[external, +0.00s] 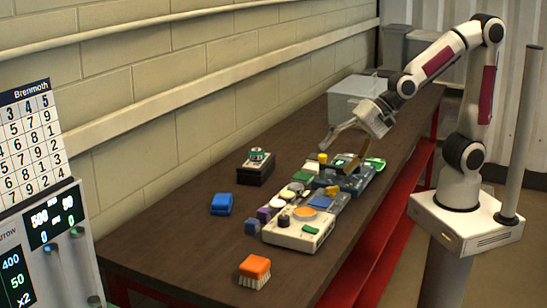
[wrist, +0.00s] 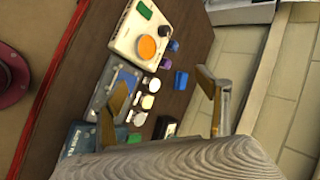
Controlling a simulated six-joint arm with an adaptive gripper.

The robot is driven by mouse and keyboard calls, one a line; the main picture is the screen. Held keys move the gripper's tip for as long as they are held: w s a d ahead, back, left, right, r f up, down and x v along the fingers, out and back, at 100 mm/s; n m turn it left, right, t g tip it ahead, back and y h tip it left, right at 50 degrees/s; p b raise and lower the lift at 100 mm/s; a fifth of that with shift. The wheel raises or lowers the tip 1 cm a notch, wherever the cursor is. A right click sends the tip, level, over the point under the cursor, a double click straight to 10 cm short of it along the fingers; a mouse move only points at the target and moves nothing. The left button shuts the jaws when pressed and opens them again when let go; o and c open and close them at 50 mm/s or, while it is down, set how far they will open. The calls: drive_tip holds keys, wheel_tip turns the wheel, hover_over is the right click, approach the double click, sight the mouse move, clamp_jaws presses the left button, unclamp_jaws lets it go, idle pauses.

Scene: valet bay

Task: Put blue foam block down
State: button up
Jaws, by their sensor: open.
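A bright blue block (external: 222,204), which I take for the blue foam block, rests on the dark table (external: 160,248), left of the devices. It also shows in the wrist view (wrist: 181,80), on the wood between the spread fingers but well beyond them. My gripper (external: 337,158) is open, its fingers wide apart, in the air over the far part of the device row. In the wrist view my gripper (wrist: 160,90) has nothing visible between its fingers. The gripper is well apart from the block.
A white device (external: 300,232) with an orange disc and several small coloured pieces lie along the table. A black box (external: 257,168) stands near the wall. The table's left front is bare.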

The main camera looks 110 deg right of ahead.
drive_tip(key=s+a+r+n+g, duration=0.1)
drive_tip(key=s+n+g, duration=0.2)
drive_tip(key=s+n, duration=1.4)
drive_tip(key=s, duration=0.5)
drive_tip(key=shift+s+a+g, duration=0.15)
drive_tip(key=shift+s+g, duration=0.15)
drive_tip(key=shift+s, duration=0.1)
drive_tip(key=shift+r, duration=0.1)
